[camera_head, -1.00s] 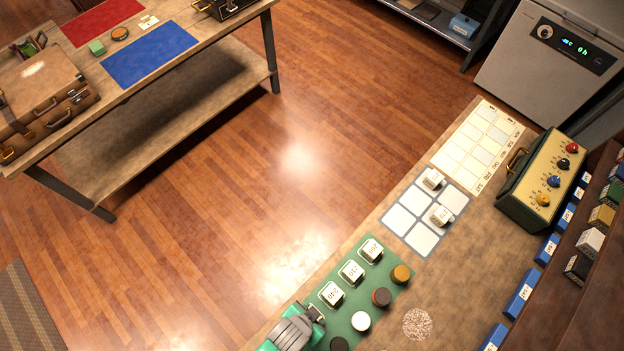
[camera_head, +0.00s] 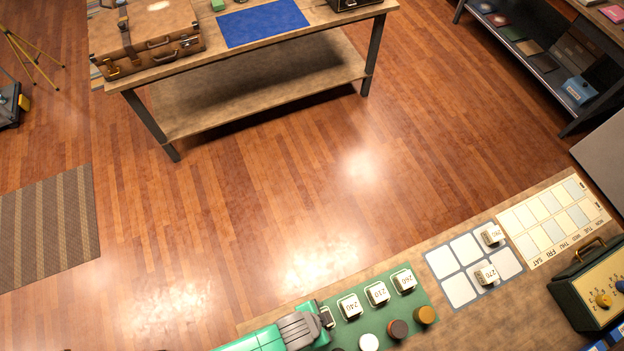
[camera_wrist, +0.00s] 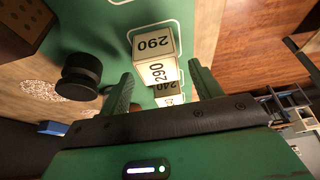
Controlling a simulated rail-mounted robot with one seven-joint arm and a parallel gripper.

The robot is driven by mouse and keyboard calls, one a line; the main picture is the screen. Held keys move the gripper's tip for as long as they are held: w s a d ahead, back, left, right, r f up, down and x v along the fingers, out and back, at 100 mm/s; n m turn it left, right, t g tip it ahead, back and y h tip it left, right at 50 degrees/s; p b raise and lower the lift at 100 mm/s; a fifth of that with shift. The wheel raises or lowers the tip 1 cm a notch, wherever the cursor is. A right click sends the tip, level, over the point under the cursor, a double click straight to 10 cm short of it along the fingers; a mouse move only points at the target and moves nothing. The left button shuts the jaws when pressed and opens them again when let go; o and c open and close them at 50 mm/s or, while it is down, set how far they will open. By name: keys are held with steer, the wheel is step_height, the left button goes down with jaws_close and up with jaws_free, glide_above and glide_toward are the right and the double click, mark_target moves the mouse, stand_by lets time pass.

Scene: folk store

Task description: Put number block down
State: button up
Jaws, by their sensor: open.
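The number block marked 290 (camera_wrist: 153,44) stands on the green mat (camera_wrist: 100,12) in the wrist view, in or near a white outlined square. My gripper (camera_wrist: 163,84) is open, its fingers on either side of the block with gaps showing. In the head view my gripper (camera_head: 322,322) is at the left end of the mat's block row and mostly hides this block. Blocks 240 (camera_head: 351,307), 210 (camera_head: 377,293) and another (camera_head: 404,281) stand in line to its right. Block 270 (camera_head: 486,275) and one more block (camera_head: 492,235) stand on the white-square grid (camera_head: 464,247).
Round pieces stand in a row beside the blocks, including a white (camera_head: 369,342), a brown (camera_head: 398,328) and a yellow one (camera_head: 425,314). A calendar sheet (camera_head: 551,221) and a dial box (camera_head: 592,290) lie farther right. Open floor lies beyond the table.

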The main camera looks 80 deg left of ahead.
steer(key=v, duration=1)
steer(key=shift+r+p, duration=0.25)
steer(key=shift+p, duration=0.05)
steer(key=shift+s, duration=0.1)
steer(key=w+d+r+t, duration=0.3)
steer(key=w+r+t, duration=0.6)
steer(key=w+r, duration=1.95)
step_height(320, 180, up, 22)
steer(key=w+d+m+t, duration=0.1)
steer(key=w+t, duration=0.1)
steer(key=t, duration=0.3)
steer(key=s+d+r+t, duration=0.1)
steer(key=s+r+t, duration=0.2)
steer(key=r, duration=0.9)
steer(key=s+d+r+t, duration=0.1)
steer(key=s+r+t, duration=0.2)
steer(key=r, duration=0.9)
steer(key=shift+s+d+r+m+p, duration=0.3)
steer(key=shift+s+r+p, duration=0.1)
steer(key=shift+s, duration=0.4)
